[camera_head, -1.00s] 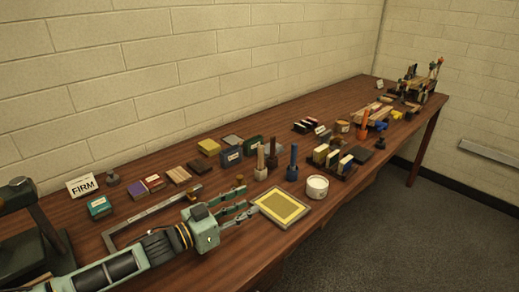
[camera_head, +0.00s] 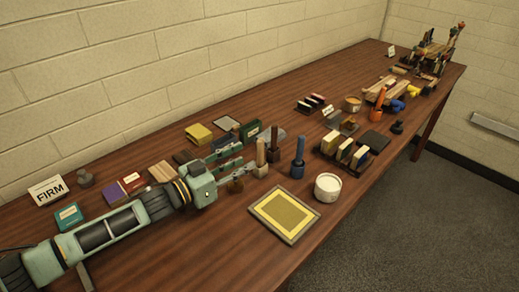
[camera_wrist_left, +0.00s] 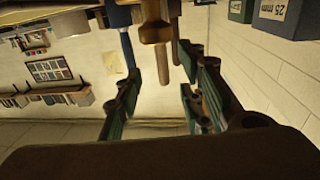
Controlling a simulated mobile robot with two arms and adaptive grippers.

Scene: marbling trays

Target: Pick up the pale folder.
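Nothing is visibly gripped. My right gripper is not in view.
A yellow-bordered frame (camera_head: 284,215) and a white tub (camera_head: 327,187) are near the front edge. Small boxes and blocks lie behind the gripper. A rack of blocks (camera_head: 345,152) stands right. Bare table lies in front.

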